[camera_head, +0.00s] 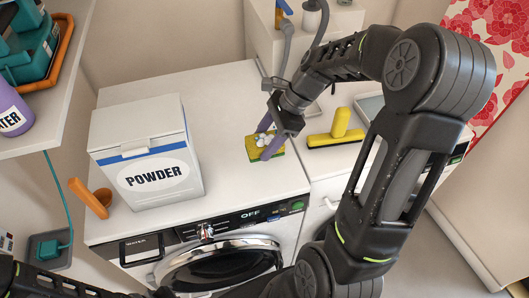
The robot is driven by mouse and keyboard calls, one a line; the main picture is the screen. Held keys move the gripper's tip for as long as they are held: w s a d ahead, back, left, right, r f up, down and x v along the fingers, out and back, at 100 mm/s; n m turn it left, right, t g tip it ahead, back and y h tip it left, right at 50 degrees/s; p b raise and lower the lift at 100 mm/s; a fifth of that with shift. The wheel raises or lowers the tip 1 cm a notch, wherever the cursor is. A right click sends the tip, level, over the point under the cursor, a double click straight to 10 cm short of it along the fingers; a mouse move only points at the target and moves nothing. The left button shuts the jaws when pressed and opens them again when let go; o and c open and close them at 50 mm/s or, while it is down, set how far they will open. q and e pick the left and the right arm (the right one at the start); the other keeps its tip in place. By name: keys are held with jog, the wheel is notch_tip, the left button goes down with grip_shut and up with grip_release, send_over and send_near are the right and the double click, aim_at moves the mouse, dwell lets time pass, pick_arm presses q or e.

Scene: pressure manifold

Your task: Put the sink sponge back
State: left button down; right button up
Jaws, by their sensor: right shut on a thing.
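The sink sponge (252,148) is yellow and green with white suds-like blobs on top. It is over the white top of the washing machine, near its right edge; I cannot tell whether it touches the surface. My right gripper (268,143), with purple fingers, reaches down from above and is shut on the sponge, partly hiding it. My left gripper is out of view; only a dark part of that arm shows at the lower left.
A white powder box (150,150) and an orange scoop (90,198) stand on the left of the washing machine (220,203). A yellow squeegee-like tool (337,133) lies right of the sponge. A shelf with a purple bottle (12,110) is at upper left.

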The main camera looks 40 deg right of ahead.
jog(key=shift+f, duration=0.6)
notch_tip(320, 180, down, 4)
jog(key=shift+r, duration=0.1)
jog(key=o, duration=1.2)
jog(key=shift+r, duration=0.1)
jog(key=b+v, duration=0.1)
jog(key=v, duration=1.1)
